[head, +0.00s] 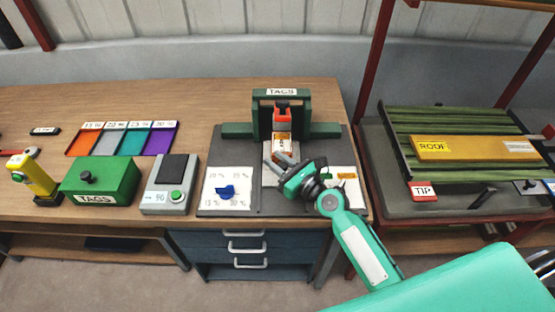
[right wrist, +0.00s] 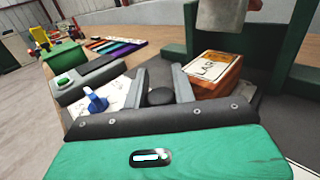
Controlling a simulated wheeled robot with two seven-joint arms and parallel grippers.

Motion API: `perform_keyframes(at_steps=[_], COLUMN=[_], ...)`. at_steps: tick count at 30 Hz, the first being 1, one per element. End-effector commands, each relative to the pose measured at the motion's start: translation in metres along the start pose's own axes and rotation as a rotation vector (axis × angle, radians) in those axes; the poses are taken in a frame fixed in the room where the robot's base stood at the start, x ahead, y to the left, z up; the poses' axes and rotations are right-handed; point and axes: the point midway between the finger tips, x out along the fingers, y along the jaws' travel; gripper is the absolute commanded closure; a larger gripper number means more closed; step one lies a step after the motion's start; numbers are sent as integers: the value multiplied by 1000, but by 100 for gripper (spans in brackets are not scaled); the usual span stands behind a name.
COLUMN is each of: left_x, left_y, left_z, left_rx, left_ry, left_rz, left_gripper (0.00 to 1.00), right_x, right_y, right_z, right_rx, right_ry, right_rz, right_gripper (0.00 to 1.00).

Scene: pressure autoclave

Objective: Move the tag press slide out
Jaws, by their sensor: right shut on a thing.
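The tag press (head: 324,130) is a dark green frame with a TAGS sign, standing at the back of a dark grey base on the bench. A red block with a black top hangs in its opening. Below and in front of it is the slide's orange-brown block (head: 283,149) with a pale printed tag on top; it also shows in the right wrist view (right wrist: 208,88). My right gripper (head: 281,162) is in front of this block. In the right wrist view its fingers are closed around a black knob (right wrist: 160,96). The knob's link to the slide is hidden. My left gripper is out of view.
Left of the press are a white card (head: 240,203) with a blue piece, a grey scale (head: 152,205) with a green button, a green TAGS box (head: 118,178) and coloured trays (head: 75,146). At right, a red-posted rack holds a green slatted panel (head: 440,119).

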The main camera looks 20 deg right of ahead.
Motion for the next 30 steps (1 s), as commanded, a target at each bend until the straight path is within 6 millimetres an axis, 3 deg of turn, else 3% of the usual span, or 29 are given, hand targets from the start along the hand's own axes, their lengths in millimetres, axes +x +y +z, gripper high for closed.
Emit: perform_keyframes(at_steps=[7,18,30], left_x=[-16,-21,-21], left_y=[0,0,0], left_z=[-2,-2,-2], left_rx=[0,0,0], left_ry=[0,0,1], left_rz=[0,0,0], left_gripper=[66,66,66], right_x=[-32,-79,-85], right_y=[33,79,86], right_z=[0,-2,-2], right_rx=[6,3,3], right_ry=[6,5,6], right_rz=[3,2,4], right_gripper=[100,100,100])
